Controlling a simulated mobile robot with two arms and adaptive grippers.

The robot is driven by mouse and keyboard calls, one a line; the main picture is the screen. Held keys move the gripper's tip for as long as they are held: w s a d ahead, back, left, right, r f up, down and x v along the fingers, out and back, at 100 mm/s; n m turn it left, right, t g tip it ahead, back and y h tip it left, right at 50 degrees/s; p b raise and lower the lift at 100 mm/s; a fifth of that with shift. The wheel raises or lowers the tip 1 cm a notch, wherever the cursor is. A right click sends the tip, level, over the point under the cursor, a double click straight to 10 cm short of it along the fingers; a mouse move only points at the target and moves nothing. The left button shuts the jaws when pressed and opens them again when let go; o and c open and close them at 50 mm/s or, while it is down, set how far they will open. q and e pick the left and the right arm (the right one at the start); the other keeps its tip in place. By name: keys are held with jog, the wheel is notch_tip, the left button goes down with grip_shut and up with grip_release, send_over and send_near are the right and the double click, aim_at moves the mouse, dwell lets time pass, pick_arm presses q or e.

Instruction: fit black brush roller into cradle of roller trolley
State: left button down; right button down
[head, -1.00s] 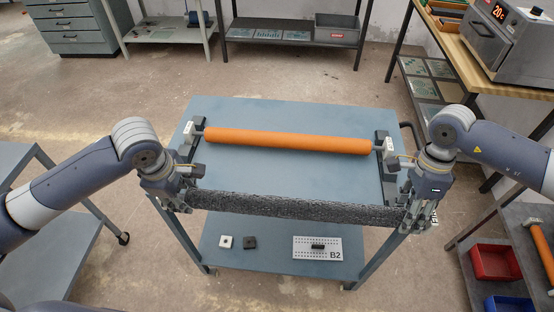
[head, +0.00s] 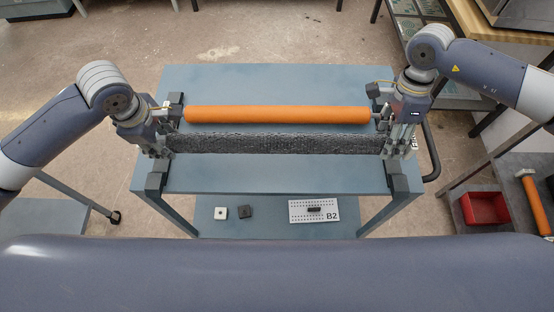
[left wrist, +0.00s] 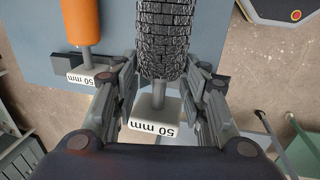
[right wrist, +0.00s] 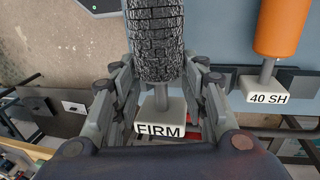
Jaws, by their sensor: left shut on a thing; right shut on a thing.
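The black brush roller (head: 275,143) is held level across the roller trolley (head: 275,178), just in front of the orange roller (head: 277,115). My left gripper (head: 160,145) is shut on its left end; the left wrist view shows the fingers around the shaft by a "50 mm" end block (left wrist: 155,118). My right gripper (head: 397,142) is shut on its right end, by a "FIRM" end block (right wrist: 161,118). Dark cradle blocks stand at the trolley's front left (head: 156,182) and front right (head: 397,183), nearer me than the roller and apart from it.
The orange roller rests in the rear supports, close behind the black one. A red bin (head: 485,208) is on the right shelf. The trolley top in front is clear.

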pick_arm(q)
jog(key=shift+w+f, duration=0.1)
jog(key=shift+f, duration=0.05)
pick_arm(e)
jog(key=shift+w+f, duration=0.1)
jog(key=shift+f, duration=0.05)
